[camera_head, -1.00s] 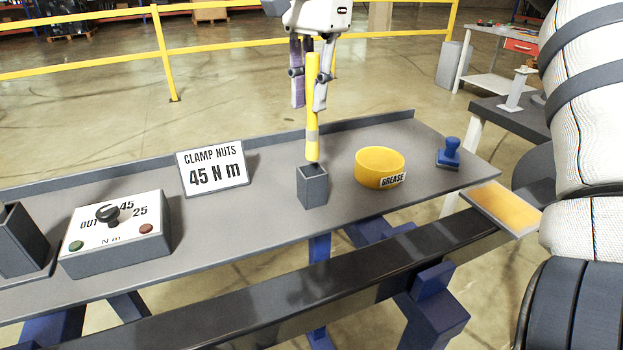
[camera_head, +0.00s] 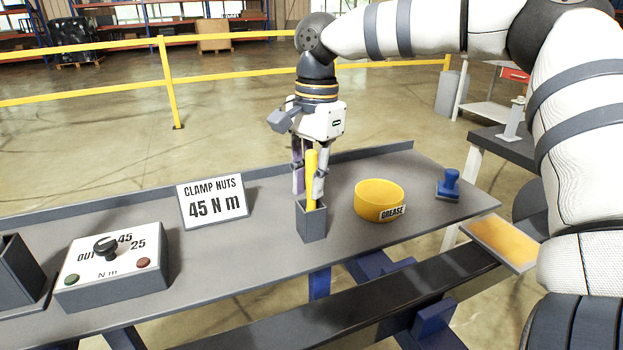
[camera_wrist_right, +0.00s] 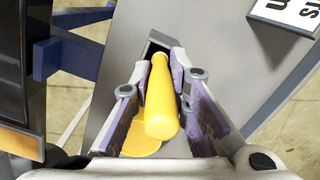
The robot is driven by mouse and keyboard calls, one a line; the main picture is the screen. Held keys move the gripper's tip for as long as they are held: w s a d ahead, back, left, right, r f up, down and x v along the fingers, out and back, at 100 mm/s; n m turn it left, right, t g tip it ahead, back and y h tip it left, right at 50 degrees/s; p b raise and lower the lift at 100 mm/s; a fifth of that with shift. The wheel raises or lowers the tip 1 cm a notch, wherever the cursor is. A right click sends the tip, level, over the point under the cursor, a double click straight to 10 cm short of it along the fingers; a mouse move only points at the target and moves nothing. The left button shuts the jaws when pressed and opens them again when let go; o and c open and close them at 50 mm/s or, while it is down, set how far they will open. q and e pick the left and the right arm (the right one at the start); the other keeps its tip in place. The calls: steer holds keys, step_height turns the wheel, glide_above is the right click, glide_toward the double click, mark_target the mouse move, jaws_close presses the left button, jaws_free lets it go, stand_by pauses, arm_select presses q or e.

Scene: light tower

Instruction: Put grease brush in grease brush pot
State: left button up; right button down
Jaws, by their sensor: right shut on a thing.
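The yellow grease brush (camera_head: 312,172) stands upright with its lower end inside the grey square grease brush pot (camera_head: 312,225) on the bench. My right gripper (camera_head: 308,186) is shut on the brush handle, just above the pot's rim. In the right wrist view the brush (camera_wrist_right: 161,105) is between the purple-padded fingers, with the dark opening of the pot (camera_wrist_right: 152,46) at its far end. The brush's lower end is hidden inside the pot. My left gripper is not in view.
A yellow grease bowl (camera_head: 379,201) stands right of the pot, with a blue stamp-like object (camera_head: 449,184) beyond it. A "CLAMP NUTS 45 N m" sign (camera_head: 213,201) and a control box (camera_head: 112,262) are to the left. A raised lip runs along the bench's far edge.

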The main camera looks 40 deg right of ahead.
steer(key=c, duration=1.5)
jaws_free()
steer(key=shift+f, duration=0.1)
steer(key=shift+c, duration=0.2)
steer(key=r, duration=1.2)
steer(key=shift+d+r, duration=0.15)
steer(key=shift+d, duration=0.25)
